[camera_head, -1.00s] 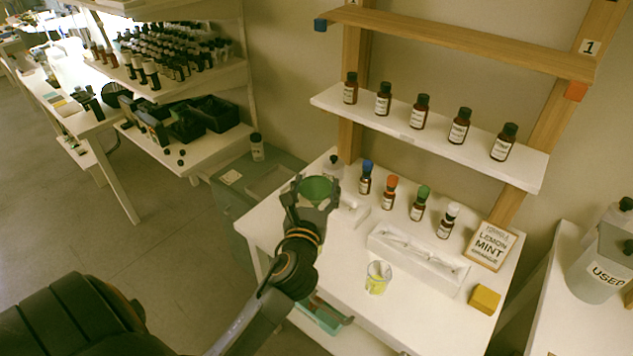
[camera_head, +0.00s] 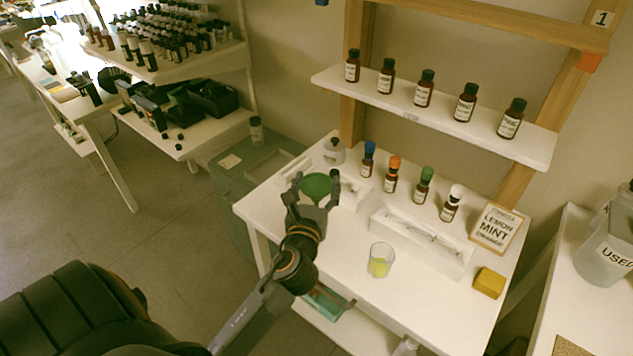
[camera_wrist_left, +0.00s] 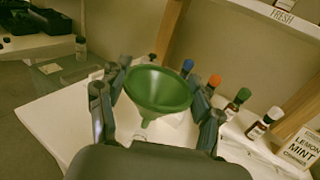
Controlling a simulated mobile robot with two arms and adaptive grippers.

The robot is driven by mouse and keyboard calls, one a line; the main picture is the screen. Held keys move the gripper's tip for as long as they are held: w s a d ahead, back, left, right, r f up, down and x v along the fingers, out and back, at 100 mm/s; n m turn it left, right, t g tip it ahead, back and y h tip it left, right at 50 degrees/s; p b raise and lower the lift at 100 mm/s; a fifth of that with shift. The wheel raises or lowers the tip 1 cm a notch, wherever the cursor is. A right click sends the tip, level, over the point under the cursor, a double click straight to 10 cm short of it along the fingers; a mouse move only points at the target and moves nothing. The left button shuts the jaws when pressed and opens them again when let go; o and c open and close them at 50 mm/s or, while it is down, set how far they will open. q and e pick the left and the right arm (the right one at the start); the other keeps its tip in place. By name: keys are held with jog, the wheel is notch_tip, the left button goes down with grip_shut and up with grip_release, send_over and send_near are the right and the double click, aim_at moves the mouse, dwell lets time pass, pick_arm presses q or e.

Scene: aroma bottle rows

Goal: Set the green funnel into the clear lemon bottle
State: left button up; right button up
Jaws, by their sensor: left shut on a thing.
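The green funnel (camera_head: 316,185) is held between the fingers of my left gripper (camera_head: 312,190), over the left part of the white table. In the left wrist view, the funnel (camera_wrist_left: 160,88) has its wide mouth up and its spout down between the two fingers. A clear vessel with yellow in it (camera_head: 381,261) stands upright on the table, to the right of and nearer than the funnel, and apart from it. It looks like the lemon bottle, but I cannot read a label on it. It does not show clearly in the wrist view. My right gripper is out of view.
Small bottles with blue (camera_head: 369,147), orange, green and white caps stand behind. A white tray (camera_head: 421,243), a yellow block (camera_head: 489,283) and a lemon mint sign (camera_head: 496,228) are to the right.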

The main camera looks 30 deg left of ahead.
aim_at(316, 202)
pick_arm(q)
jog(key=shift+f, duration=0.2)
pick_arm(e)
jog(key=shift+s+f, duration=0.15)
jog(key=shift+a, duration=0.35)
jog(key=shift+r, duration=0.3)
pick_arm(q)
jog(key=shift+p, duration=0.35)
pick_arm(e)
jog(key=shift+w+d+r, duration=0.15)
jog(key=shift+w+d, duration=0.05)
pick_arm(q)
jog(key=shift+p, duration=0.4)
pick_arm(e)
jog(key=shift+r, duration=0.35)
pick_arm(q)
jog(key=shift+f+b, duration=0.4)
jog(key=shift+f, duration=0.05)
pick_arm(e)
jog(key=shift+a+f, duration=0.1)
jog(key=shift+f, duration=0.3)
pick_arm(q)
jog(key=shift+f+b, duration=1.55)
jog(key=shift+f, duration=0.45)
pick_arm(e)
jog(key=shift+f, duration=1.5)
pick_arm(q)
jog(key=o, duration=1)
jog(key=shift+c, duration=0.2)
